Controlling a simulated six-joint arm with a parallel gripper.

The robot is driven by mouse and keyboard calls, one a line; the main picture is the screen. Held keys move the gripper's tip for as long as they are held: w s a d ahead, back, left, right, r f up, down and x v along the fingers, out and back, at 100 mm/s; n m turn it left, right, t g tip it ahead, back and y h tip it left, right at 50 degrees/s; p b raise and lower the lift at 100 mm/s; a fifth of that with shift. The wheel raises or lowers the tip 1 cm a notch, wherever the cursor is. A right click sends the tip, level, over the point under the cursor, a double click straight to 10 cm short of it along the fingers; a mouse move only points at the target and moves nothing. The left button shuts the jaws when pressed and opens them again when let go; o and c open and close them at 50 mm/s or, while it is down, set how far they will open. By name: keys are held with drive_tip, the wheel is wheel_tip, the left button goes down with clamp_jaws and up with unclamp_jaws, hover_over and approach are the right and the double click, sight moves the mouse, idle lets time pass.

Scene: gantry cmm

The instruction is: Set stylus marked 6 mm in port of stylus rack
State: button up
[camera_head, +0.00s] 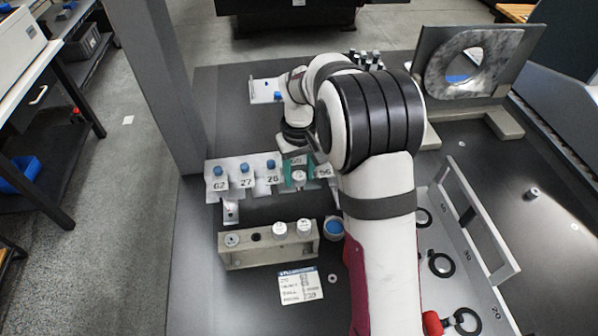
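A light grey rack (231,194) with a row of numbered plates stands left of my arm. Plates reading about 62, 27 and 28 carry blue-topped pieces (244,168); one at the right end reads about 56. My gripper (298,174) is at the fourth position, with teal finger parts on either side of a small white cylinder. Whether the fingers touch it cannot be told. In front lies a beige block (268,254) with two holes at left and two white capped cylinders (280,229) (305,227) at right. No 6 mm mark is legible.
A blue-topped round cup (333,228) stands beside the block, and a printed card (300,285) lies before it. A grey tray (478,262) with black rings is at right. A ring-shaped part (475,64) stands on a fixture behind. A tall grey column (160,80) rises at left.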

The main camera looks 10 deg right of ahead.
sight(299, 176)
drive_tip(key=shift+o, duration=1.2)
wheel_tip(299, 176, up, 16)
drive_tip(key=shift+f, duration=0.1)
drive_tip(key=s+f+m+y, duration=0.1)
drive_tip(key=s+f+m, duration=0.2)
drive_tip(key=s, duration=1.2)
drive_tip(key=s+a+f+m, duration=0.1)
drive_tip(key=s+f+m, duration=0.2)
drive_tip(key=s, duration=1.3)
drive_tip(key=shift+a+f+m+y, duration=0.15)
drive_tip(key=shift+f+m+y, duration=0.25)
drive_tip(key=shift+m, duration=0.6)
